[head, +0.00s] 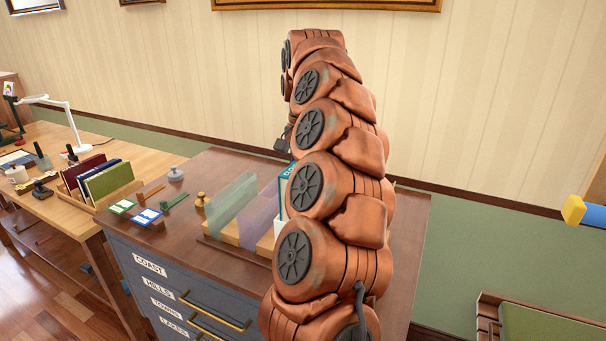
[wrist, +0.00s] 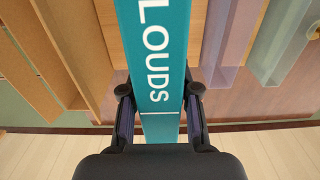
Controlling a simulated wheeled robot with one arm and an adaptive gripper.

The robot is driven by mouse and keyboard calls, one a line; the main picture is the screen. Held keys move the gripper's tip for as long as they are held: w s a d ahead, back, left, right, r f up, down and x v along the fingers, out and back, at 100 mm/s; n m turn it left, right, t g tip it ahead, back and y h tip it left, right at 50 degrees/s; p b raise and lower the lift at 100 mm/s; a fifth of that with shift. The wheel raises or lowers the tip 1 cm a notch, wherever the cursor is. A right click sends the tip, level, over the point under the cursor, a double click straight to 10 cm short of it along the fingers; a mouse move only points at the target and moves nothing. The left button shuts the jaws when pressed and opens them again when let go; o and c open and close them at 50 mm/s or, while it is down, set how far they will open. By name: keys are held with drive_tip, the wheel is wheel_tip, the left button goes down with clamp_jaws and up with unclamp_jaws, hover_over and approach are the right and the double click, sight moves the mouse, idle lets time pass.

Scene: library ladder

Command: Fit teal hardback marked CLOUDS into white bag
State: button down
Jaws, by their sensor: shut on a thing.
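The teal hardback (wrist: 155,60) runs down the middle of the wrist view, its spine lettering reading "LOUDS" with the first letter cut off. My gripper (wrist: 159,92) is shut on it, one dark finger on each side. In the head view a slice of the teal book (head: 285,180) shows over the cabinet top, left of my arm. My arm hides most of it, and the gripper is hardly visible there. I cannot make out the white bag; a small white patch beside my arm in the head view is too covered to name.
A wooden rack with a green divider (head: 232,203) and a purple divider (head: 258,220) stands on the cabinet top (head: 200,170), close to the book. Blue and green cards, a brass weight (head: 201,200) and a grey weight (head: 176,174) lie left. A book box (head: 100,190) stands on the desk.

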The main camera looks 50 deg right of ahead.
drive_tip(key=shift+f+b, duration=1.9)
drive_tip(key=shift+f, duration=0.45)
drive_tip(key=c, duration=0.8)
unclamp_jaws()
drive_tip(key=shift+o, duration=0.2)
wheel_tip(320, 180, up, 8)
drive_tip(key=p, duration=0.7)
drive_tip(key=shift+r, duration=0.1)
drive_tip(key=shift+p, duration=0.65)
